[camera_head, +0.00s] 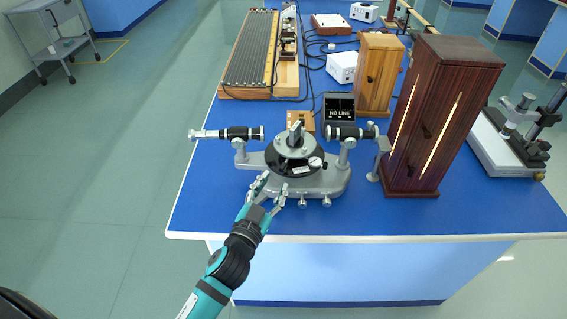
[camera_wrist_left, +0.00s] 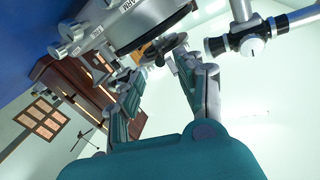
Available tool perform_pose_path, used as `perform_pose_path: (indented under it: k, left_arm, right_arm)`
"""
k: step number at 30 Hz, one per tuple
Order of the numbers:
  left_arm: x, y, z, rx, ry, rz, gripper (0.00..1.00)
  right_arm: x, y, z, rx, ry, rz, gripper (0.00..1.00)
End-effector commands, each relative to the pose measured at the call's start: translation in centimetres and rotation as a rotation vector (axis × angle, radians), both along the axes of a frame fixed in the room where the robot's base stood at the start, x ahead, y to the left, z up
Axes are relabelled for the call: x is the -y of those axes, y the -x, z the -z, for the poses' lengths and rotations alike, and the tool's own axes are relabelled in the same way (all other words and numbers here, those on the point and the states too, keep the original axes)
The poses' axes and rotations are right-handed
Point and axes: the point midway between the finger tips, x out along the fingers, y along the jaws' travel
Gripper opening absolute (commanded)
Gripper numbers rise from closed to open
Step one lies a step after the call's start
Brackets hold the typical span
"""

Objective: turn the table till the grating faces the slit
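The spectrometer (camera_head: 325,182) stands near the front edge of the blue bench. Its round silvery table (camera_head: 293,150) carries a small upright grating holder (camera_head: 296,132), above a black disc with a white dial. One tube (camera_head: 225,133) points left; another tube (camera_head: 345,132) points right, toward the lamp housing. The slit itself is too small to make out. My left gripper (camera_head: 272,188) is at the front left of the spectrometer base, its fingers apart. In the left wrist view its fingers (camera_wrist_left: 158,78) are open below the instrument's rim, with a small knob-like part beyond them. Contact is unclear. My right gripper is out of view.
A dark wooden lamp housing (camera_head: 440,115) with glowing slits stands at the right, a lighter wooden box (camera_head: 378,75) behind it. A small black screen (camera_head: 339,107) reads "NO LINE". A long ribbed apparatus (camera_head: 250,55) lies at the back left. The bench's front left is clear.

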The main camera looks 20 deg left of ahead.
Motion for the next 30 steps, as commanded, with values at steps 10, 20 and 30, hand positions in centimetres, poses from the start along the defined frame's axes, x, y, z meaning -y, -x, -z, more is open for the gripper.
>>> perform_pose_path:
  k: [10,20,30]
  left_arm:
    - [0.4,-6.3,-0.1,0.000,0.000,-0.001,0.37]
    - [0.5,-7.5,0.1,-0.002,0.002,0.000,0.37]
    - [0.5,-7.5,0.1,-0.002,0.001,0.000,0.11]
  right_arm:
    - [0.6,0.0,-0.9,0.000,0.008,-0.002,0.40]
    - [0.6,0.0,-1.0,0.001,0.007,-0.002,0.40]
    - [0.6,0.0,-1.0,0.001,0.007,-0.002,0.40]
